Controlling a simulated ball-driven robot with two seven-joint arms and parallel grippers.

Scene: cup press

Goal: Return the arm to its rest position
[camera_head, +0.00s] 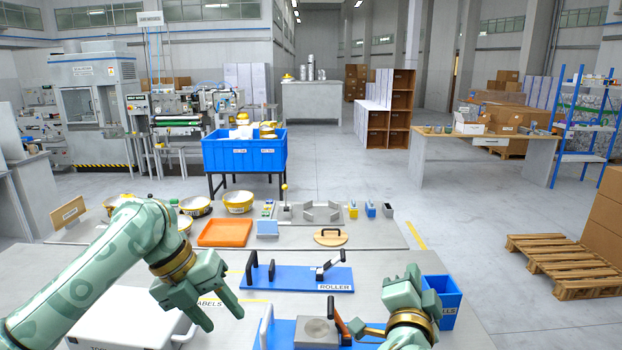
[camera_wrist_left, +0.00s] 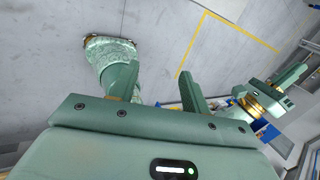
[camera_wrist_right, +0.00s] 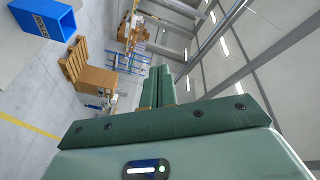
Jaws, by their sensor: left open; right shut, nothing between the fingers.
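My left gripper (camera_head: 222,316) is open and empty above the front left of the table, by the white box. Its spread fingers (camera_wrist_left: 162,95) also show in the left wrist view. My right gripper (camera_head: 408,278) is shut and empty, raised at the front right beside the small blue bin. Its fingers (camera_wrist_right: 157,72) lie together in the right wrist view, with only the room beyond them. The blue press stand (camera_head: 282,332) with a grey block and a lever (camera_head: 340,325) stands between the two grippers, partly cut off by the frame's bottom edge.
A white box (camera_head: 130,322) lies under my left arm. A blue roller board (camera_head: 300,278) lies mid-table. The small blue bin (camera_head: 446,300) stands right of my right gripper. Yellow bowls (camera_head: 238,202), an orange tray (camera_head: 225,233) and a round wooden lid (camera_head: 330,238) are farther back.

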